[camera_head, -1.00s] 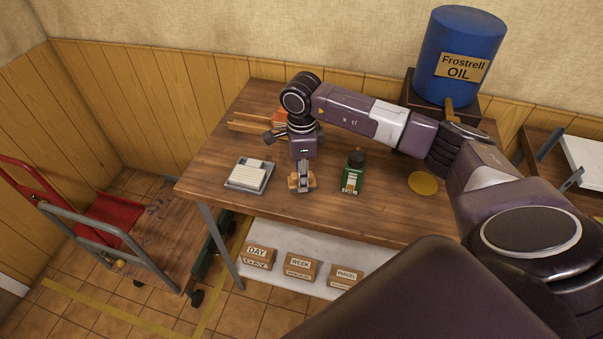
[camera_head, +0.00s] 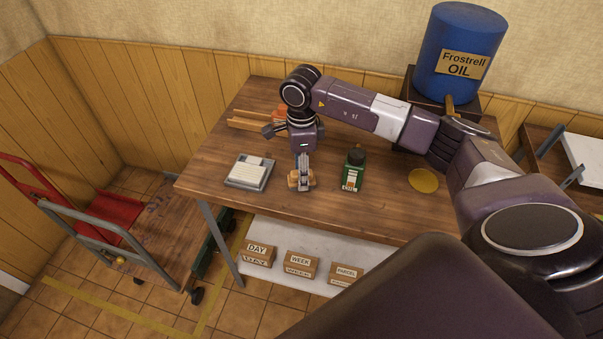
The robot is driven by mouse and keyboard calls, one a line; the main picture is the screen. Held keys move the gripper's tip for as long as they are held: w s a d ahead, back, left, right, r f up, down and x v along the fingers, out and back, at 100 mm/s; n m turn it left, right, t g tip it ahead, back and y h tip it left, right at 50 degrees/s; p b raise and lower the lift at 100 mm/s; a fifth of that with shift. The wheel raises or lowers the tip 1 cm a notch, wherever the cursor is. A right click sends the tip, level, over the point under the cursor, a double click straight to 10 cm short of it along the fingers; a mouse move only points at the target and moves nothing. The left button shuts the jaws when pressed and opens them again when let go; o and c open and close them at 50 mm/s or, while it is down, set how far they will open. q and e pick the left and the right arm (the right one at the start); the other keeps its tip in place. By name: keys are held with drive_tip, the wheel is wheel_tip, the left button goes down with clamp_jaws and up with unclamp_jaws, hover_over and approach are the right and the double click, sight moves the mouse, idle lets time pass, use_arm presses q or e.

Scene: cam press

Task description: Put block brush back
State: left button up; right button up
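The block brush, as it appears, is a small tan-orange block (camera_head: 293,182) on the workbench (camera_head: 225,150), between a grey tray and a green bottle. My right gripper (camera_head: 303,180) points down at the block, its fingertips at or around it. The fingers overlap the block, so I cannot tell whether they grip it. It looks to be at the bench top; any small gap beneath is too small to see. My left gripper is out of view.
The grey tray (camera_head: 238,181) with pale contents lies left; the green bottle (camera_head: 353,172) stands close right. A wooden rail (camera_head: 248,123) and orange item (camera_head: 279,114) lie behind. A yellow disc (camera_head: 424,181) and blue oil drum (camera_head: 460,55) are farther right.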

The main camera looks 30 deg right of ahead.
wheel_tip(320, 180, up, 11)
drive_tip(key=b, duration=0.3)
idle(0.5)
